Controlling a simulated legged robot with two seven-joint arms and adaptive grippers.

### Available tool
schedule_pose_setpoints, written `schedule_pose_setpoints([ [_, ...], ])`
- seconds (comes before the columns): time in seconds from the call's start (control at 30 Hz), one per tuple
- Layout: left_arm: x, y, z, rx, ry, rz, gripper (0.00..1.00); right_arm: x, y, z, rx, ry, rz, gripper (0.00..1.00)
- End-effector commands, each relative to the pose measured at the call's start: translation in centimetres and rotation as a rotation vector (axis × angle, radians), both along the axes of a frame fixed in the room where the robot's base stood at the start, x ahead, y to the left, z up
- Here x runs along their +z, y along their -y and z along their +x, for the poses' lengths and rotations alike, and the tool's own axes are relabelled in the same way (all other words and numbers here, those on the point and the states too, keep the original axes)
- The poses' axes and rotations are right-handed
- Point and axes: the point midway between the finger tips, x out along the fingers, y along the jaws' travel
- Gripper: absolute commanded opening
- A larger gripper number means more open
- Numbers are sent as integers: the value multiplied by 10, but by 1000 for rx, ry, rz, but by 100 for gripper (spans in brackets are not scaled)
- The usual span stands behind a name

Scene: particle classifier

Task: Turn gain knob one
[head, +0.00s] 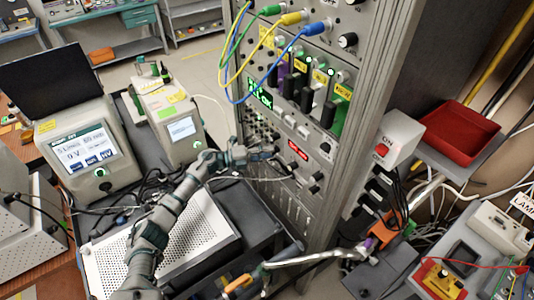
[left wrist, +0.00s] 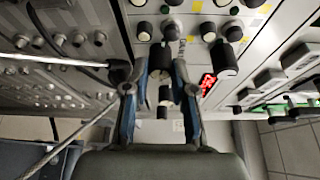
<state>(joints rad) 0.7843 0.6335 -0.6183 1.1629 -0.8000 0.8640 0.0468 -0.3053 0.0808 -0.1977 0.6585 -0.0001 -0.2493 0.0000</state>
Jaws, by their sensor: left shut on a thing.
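My left arm reaches from the bottom left to the tall instrument rack in the head view. My left gripper (head: 248,152) is at the rack's front panel, left of a small red display (head: 298,150). In the left wrist view the left gripper (left wrist: 158,72) has its two blue-sided fingers on either side of a dark knob (left wrist: 160,60), shut on it. More black and white knobs (left wrist: 226,62) sit around it, with the red display (left wrist: 207,84) to the right. The knob's label cannot be read.
Yellow, green and blue cables (head: 233,60) hang from the upper rack modules. A thin cable crosses near the gripper. A perforated metal box (head: 175,245) lies below the arm. A touchscreen unit (head: 85,150) stands left; a red bin (head: 458,130) is at right.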

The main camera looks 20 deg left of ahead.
Motion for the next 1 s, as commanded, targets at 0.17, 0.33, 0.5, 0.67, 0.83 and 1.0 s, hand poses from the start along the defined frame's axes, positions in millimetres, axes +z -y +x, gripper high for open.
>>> schedule_pose_setpoints([
  [0.17,1,-3,2,9,2,2,51,0,2,-1,1,-1,-2,41],
  [0.33,1,-2,0,5,2,1,51,0,2,-1,1,0,-2,41],
  [0.5,0,-4,-2,4,1,2,51,0,1,-3,2,-1,0,41],
  [0.67,0,-26,-13,6,0,4,51,0,1,-2,1,0,0,41],
  [0.83,-1,-61,-32,6,0,3,51,0,0,-2,1,1,0,41],
  [1.0,-1,-90,-47,7,-2,2,51,0,0,-1,1,1,0,41],
])
